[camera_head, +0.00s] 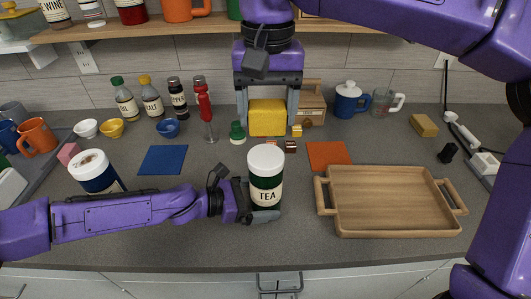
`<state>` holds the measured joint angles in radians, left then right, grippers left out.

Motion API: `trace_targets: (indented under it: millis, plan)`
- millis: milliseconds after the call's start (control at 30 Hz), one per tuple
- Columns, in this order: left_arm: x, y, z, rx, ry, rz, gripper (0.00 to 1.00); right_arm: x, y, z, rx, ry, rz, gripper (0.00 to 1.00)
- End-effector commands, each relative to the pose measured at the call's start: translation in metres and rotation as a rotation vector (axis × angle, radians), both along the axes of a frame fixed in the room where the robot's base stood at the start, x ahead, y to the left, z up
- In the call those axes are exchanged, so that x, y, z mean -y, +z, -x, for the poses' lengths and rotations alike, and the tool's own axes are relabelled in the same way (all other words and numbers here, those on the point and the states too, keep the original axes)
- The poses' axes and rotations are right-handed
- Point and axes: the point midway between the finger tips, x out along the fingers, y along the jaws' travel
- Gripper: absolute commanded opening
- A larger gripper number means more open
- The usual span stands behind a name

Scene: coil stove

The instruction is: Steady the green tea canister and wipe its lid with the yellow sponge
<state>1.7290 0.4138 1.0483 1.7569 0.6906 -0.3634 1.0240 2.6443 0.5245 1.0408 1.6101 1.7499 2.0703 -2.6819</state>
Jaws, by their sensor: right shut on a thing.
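The green tea canister (266,182) has a white lid (266,159) and a TEA label, and stands upright on the counter left of the wooden tray. My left gripper (256,200) is low at the canister's left side, with one finger in front of it and the other partly hidden. The fingers look spread around the canister. My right gripper (268,108) points down behind the canister and is shut on the yellow sponge (267,124). The sponge is apart from the lid.
A wooden tray (392,200) lies to the right, with an orange cloth (329,155) behind it. A blue cloth (163,159) and a white-lidded blue jar (95,172) are to the left. A small green bottle (237,132) stands beside the sponge. Bottles and mugs line the back.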

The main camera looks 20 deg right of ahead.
Motion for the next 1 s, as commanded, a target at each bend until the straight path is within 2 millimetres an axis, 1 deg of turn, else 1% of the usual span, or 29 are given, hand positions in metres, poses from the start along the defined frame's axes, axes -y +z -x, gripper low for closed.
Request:
trace_targets:
  millis: [67, 167, 267, 400, 500, 600, 700, 767, 1000]
  plan:
    - [-0.001, 0.0, 0.0, 0.0, 0.0, 0.0, 1.0, 0.0, 0.0, 0.0, 0.0, 0.0, 0.0, 0.41]
    - [-0.008, 0.003, -0.001, 0.003, 0.001, 0.0, 1.0, 0.0, 0.0, 0.0, 0.0, 0.0, 0.0, 0.41]
    - [-0.028, 0.009, -0.002, 0.002, 0.004, 0.0, 1.0, 0.0, 0.0, 0.0, 0.0, 0.0, 0.0, 0.41]
    - [-0.064, 0.021, -0.002, 0.003, 0.005, 0.001, 1.0, 0.0, 0.0, 0.0, 0.0, 0.0, 0.0, 0.41]
    - [-0.086, 0.028, -0.001, 0.002, 0.004, 0.001, 1.0, 0.0, 0.0, 0.0, 0.0, 0.0, 0.0, 0.41]
    - [-0.103, 0.032, -0.001, 0.003, 0.002, -0.001, 1.0, 0.0, 0.0, 0.0, 0.0, 0.0, 0.0, 0.41]
    - [-0.112, 0.035, 0.0, 0.002, 0.0, 0.0, 1.0, 0.0, 0.0, 0.0, 0.0, 0.0, 0.0, 0.41]
    - [-0.114, 0.035, 0.0, 0.0, 0.0, 0.0, 1.0, 0.0, 0.0, 0.0, 0.0, 0.0, 0.0, 0.41]
    - [-0.114, 0.035, 0.0, -0.001, -0.003, 0.0, 1.0, 0.001, 0.0, 0.0, 0.0, -0.002, 0.0, 0.41]
